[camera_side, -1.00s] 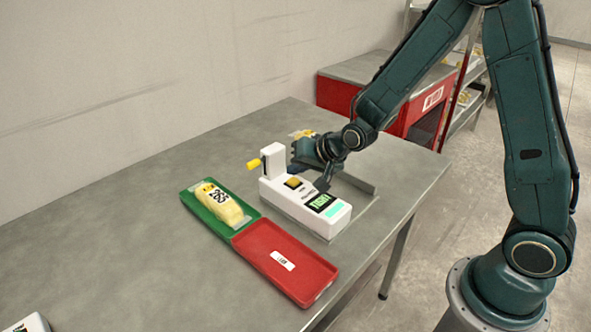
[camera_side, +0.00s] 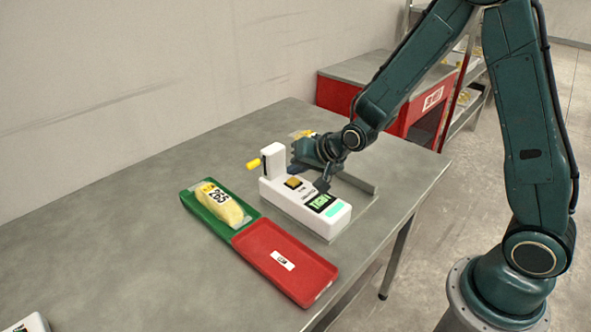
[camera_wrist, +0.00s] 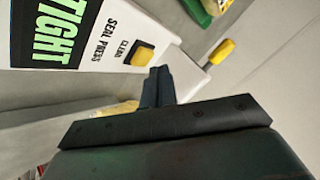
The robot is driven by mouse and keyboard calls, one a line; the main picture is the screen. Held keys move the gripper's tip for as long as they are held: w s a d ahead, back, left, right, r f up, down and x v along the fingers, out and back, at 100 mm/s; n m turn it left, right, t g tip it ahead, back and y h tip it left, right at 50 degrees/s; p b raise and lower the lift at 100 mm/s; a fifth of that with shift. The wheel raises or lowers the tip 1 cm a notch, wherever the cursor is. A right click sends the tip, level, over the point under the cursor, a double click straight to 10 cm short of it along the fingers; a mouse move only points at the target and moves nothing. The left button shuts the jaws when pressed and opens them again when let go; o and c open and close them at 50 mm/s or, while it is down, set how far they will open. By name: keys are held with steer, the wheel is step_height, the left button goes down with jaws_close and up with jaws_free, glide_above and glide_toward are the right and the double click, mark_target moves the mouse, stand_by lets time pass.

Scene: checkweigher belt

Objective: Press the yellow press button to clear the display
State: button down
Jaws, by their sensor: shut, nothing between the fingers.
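The yellow press button (camera_side: 293,182) sits in a dark square on top of the white seal press (camera_side: 282,199). In the wrist view the button (camera_wrist: 142,56) is labelled CLEAR. The display (camera_side: 321,202) is lit green, and in the wrist view the display (camera_wrist: 50,32) reads TIGHT. My gripper (camera_side: 321,184) is beside the press on its right side, close to the button and display. In the wrist view my gripper's fingers (camera_wrist: 158,74) are together and empty, just below and right of the button. I cannot tell whether they touch the press.
A yellow handle (camera_side: 254,164) sticks out from the press's upright block. A green tray (camera_side: 222,226) holds a yellow pack marked 265 (camera_side: 220,203). An empty red tray (camera_side: 287,262) joins it. Red cabinet (camera_side: 400,115) stands behind the table (camera_side: 120,235), whose left part is mostly clear.

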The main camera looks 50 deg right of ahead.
mark_target(297, 182)
steer(key=shift+f, duration=0.85)
stand_by(1.1)
steer(key=shift+r, duration=0.9)
steer(key=shift+r, duration=0.1)
steer(key=shift+r, duration=2.4)
